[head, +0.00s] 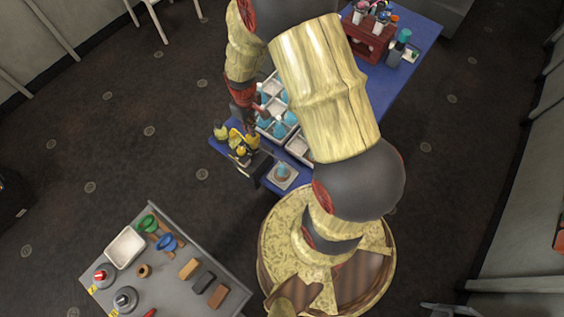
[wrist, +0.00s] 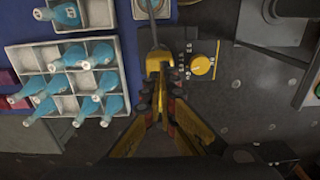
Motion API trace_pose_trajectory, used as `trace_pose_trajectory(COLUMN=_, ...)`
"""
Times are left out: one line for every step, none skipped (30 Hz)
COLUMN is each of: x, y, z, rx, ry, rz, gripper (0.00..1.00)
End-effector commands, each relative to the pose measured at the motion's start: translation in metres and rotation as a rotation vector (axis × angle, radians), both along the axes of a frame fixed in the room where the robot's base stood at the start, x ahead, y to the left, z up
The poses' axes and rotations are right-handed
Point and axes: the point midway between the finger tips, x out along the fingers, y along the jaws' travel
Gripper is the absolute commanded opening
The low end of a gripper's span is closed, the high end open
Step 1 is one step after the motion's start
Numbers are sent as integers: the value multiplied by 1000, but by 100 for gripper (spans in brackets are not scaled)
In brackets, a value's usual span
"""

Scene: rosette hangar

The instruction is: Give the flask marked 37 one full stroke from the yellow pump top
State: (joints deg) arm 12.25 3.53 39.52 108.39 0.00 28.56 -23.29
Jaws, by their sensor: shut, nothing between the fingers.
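My gripper (wrist: 161,86) is shut and empty, its yellow and black fingers pointing at a yellow block that appears to be the pump top (wrist: 158,61). Its tips are at or just over that block; contact cannot be told. A grey spout runs from the block toward a pale square plate (wrist: 165,8). A blue flask stands on this plate, seen in the head view (head: 282,170); its number cannot be read. Beside the pump top is a dark panel with a scale and yellow dial (wrist: 201,65). In the head view my arm partly hides the pump area.
A white compartment tray (wrist: 28,58) with several blue flasks lies left of my gripper in the wrist view. The blue table (head: 415,45) also bears a red-brown rack (head: 366,42). A grey table (head: 165,285) with blocks and tools stands lower left. Dark floor lies between.

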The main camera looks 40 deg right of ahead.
Motion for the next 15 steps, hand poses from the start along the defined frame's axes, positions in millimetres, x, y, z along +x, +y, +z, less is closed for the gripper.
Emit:
trace_pose_trajectory(x=0, y=0, z=-1, rx=0, ry=0, rz=0, gripper=0)
trace_pose_trajectory(x=0, y=0, z=-2, rx=0, ry=0, rz=0, gripper=0)
trace_pose_trajectory(x=0, y=0, z=-3, rx=0, ry=0, rz=0, gripper=0)
trace_pose_trajectory(x=0, y=0, z=-3, rx=0, ry=0, rz=0, gripper=0)
trace_pose_trajectory(x=0, y=0, z=-4, rx=0, ry=0, rz=0, gripper=0)
trace_pose_trajectory(x=0, y=0, z=-5, rx=0, ry=0, rz=0, gripper=0)
trace_pose_trajectory(x=0, y=0, z=-6, rx=0, ry=0, rz=0, gripper=0)
trace_pose_trajectory(x=0, y=0, z=-7, rx=0, ry=0, rz=0, gripper=0)
trace_pose_trajectory(x=0, y=0, z=-8, rx=0, ry=0, rz=0, gripper=0)
trace_pose_trajectory(x=0, y=0, z=-9, rx=0, ry=0, rz=0, gripper=0)
trace_pose_trajectory(x=0, y=0, z=-10, rx=0, ry=0, rz=0, gripper=0)
trace_pose_trajectory(x=0, y=0, z=-11, rx=0, ry=0, rz=0, gripper=0)
trace_pose_trajectory(x=0, y=0, z=-12, rx=0, ry=0, rz=0, gripper=0)
trace_pose_trajectory(x=0, y=0, z=-12, rx=0, ry=0, rz=0, gripper=0)
trace_pose_trajectory(x=0, y=0, z=-14, rx=0, ry=0, rz=0, gripper=0)
